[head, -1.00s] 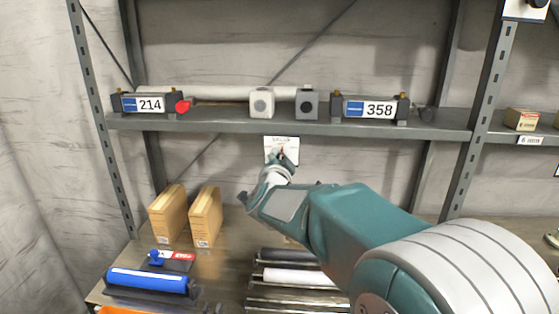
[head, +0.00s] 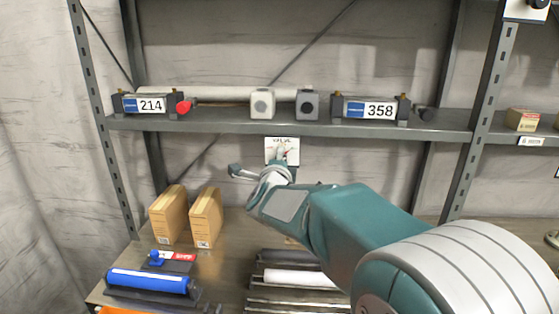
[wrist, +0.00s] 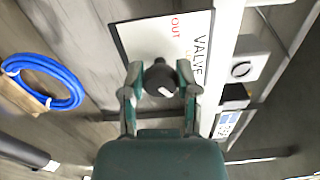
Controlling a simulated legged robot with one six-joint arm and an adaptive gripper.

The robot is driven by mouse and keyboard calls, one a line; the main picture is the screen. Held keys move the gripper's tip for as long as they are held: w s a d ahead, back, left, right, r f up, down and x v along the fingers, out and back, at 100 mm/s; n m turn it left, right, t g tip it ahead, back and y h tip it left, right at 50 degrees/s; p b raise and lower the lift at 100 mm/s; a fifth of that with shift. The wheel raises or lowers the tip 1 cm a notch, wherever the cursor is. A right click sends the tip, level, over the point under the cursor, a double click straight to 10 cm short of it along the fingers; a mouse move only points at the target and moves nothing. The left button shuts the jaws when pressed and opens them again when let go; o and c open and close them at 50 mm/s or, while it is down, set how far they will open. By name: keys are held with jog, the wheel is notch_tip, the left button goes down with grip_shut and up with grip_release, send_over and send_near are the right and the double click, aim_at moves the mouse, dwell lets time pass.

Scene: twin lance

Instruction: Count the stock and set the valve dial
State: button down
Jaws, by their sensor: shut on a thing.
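The white valve panel (head: 293,144) hangs below the upper shelf; in the wrist view its lettering reads VALVE and OUT. Its dial, a dark round knob (wrist: 159,78) with a white mark, sits between my gripper's fingertips (wrist: 160,86). My gripper (head: 280,155) is shut on the knob, one finger on each side. In the head view the fingers hide most of the knob. Two tan cartons (head: 167,216) (head: 205,218) stand upright on the lower shelf at left.
A blue roll (head: 148,280) lies at front left, and a white roll (head: 298,277) lies among dark rails. White (head: 262,103) and grey (head: 307,103) blocks stand on the upper shelf's edge (head: 230,126), just above my gripper. A small carton (head: 522,120) stands at right.

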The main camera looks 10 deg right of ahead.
jog(key=shift+f+m, duration=0.35)
jog(key=shift+m, duration=0.05)
jog(key=shift+c, duration=1.7)
grip_release()
jog(key=shift+r, duration=0.15)
jog(key=v, duration=1.2)
jog(key=shift+a, duration=0.15)
